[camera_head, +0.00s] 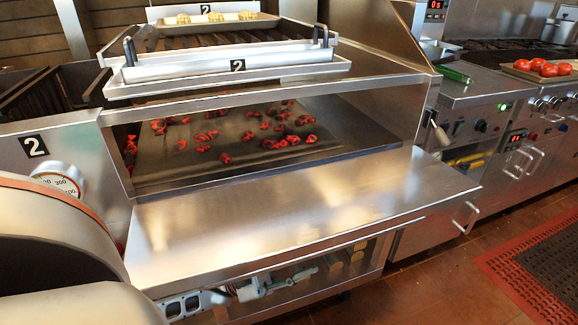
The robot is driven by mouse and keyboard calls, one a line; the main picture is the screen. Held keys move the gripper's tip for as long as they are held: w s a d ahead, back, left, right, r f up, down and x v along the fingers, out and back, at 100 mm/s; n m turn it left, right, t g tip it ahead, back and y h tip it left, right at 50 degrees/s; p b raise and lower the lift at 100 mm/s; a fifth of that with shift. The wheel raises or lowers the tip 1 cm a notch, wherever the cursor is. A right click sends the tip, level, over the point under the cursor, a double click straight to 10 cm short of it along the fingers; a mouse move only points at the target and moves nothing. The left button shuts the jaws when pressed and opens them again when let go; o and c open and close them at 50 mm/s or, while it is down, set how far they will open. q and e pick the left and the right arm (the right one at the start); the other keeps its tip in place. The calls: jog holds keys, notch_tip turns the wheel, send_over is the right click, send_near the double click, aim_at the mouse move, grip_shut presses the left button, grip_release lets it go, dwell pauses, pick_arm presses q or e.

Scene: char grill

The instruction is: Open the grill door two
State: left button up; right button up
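The grill marked 2 (34,146) stands ahead of me. Its firebox opening is uncovered, and glowing red coals (285,139) show inside. A wide steel panel (290,212) lies about level in front of the opening's lower edge, like a lowered door. My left gripper (290,281) is low, beneath the panel's front edge and partly hidden by it. I cannot tell whether its fingers touch or hold anything there. My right gripper is not in view.
A steel-fronted rack (215,72) labelled 2 sits above the opening, with a food tray (217,20) behind it. A round dial (60,183) is at the left. Another cooking counter with tomatoes (536,67) is at the right. Tiled floor (440,292) is clear, beside a red mat (530,270).

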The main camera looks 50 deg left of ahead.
pick_arm(q)
jog(key=shift+v, duration=1.65)
